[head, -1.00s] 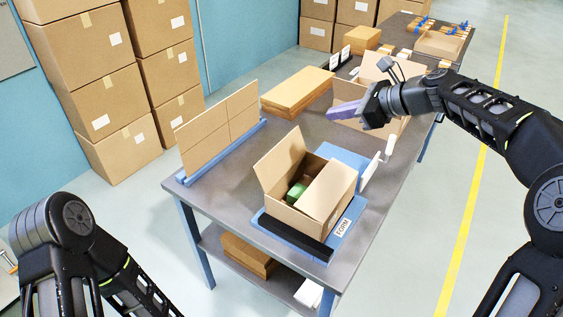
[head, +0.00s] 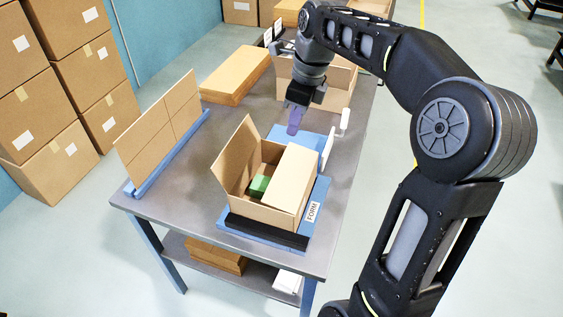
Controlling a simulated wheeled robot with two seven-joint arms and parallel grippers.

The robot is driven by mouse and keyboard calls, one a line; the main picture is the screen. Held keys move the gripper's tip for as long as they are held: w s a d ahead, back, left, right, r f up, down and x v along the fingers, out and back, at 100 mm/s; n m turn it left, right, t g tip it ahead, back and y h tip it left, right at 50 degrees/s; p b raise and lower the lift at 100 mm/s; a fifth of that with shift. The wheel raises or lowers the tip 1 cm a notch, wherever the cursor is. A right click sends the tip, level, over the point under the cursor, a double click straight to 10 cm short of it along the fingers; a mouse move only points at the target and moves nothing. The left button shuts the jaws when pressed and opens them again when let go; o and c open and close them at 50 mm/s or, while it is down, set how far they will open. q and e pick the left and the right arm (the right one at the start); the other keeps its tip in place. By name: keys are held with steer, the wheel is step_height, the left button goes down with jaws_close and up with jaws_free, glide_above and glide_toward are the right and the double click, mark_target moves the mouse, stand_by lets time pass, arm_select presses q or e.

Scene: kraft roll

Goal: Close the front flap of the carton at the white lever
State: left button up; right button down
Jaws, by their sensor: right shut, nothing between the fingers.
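The open carton (head: 262,210) sits on a blue form plate (head: 318,190) labelled FORM. One flap (head: 236,152) stands up on its left side. Another flap (head: 292,176) lies over the right part of the opening. A green item (head: 259,186) shows inside. The white lever (head: 344,121) stands just behind the carton, to the right, with a white plate (head: 328,151) near it. My right gripper (head: 294,124) has purple fingers pointing down. It is shut and empty, above the area behind the carton, apart from the flaps. My left gripper is out of view.
Flat cardboard sheets stand in a blue rack (head: 170,155) on the left. A brown stack (head: 237,75) lies at the back left. Another open carton (head: 335,85) is behind my right gripper. The grey tabletop (head: 190,185) is clear between rack and carton.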

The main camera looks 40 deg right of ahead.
mark_target(278, 170)
steer(key=f, duration=0.4)
steer(key=w+a+f+p, duration=0.1)
steer(key=f, duration=0.4)
steer(key=w+f+p, duration=0.1)
steer(key=f, duration=0.3)
steer(key=shift+a+f, duration=0.2)
steer(key=shift+f, duration=0.15)
steer(key=shift+w+a+f+b, duration=0.15)
steer(key=shift+w+f+b, duration=0.05)
steer(key=shift+f+b, duration=0.3)
steer(key=shift+w+a+f+b, duration=0.15)
steer(key=shift+f+b, duration=0.2)
steer(key=shift+b, duration=0.15)
steer(key=shift+r, duration=0.1)
steer(key=shift+r+p, duration=0.6)
steer(key=shift+r, duration=0.2)
